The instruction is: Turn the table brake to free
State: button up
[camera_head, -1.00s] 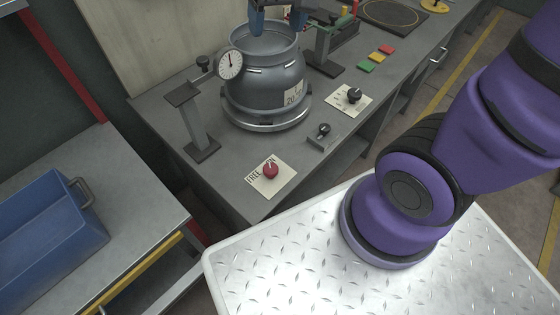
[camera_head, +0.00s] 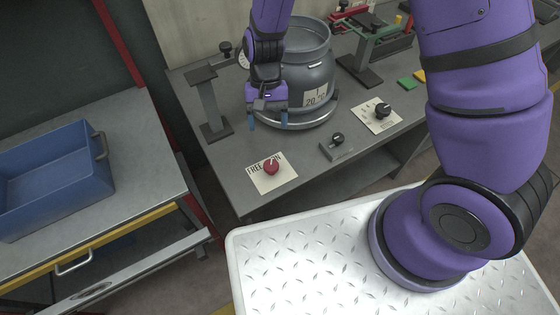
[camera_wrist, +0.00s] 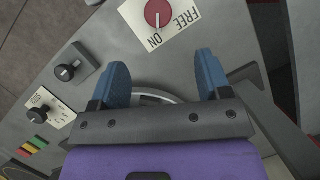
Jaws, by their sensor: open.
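The table brake is a red knob (camera_head: 271,167) on a pale plate (camera_head: 262,184) marked FREE and ON, near the bench's front left corner. In the wrist view the knob (camera_wrist: 158,14) is at the top edge, partly cut off, and its white mark points toward ON. My gripper (camera_head: 267,121) points down with its blue fingers apart and empty. It is above the bench, behind the knob and in front of the grey drum, not touching the knob. In the wrist view the open fingers (camera_wrist: 163,72) frame bare bench and part of the turntable rim.
The grey drum (camera_head: 312,82) stands on a round turntable (camera_head: 315,120). A black knob on a block (camera_head: 337,140) and another black knob on a plate (camera_head: 382,110) are to the right. A grey post (camera_head: 209,105) stands left of my gripper. A blue bin (camera_head: 55,165) is farther left.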

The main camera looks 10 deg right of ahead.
aim_at(271, 164)
jog(key=x, duration=1.2)
jog(key=shift+s+d+f, duration=0.1)
jog(key=shift+s+f, duration=0.1)
jog(key=shift+f, duration=0.05)
jog(key=c, duration=0.9)
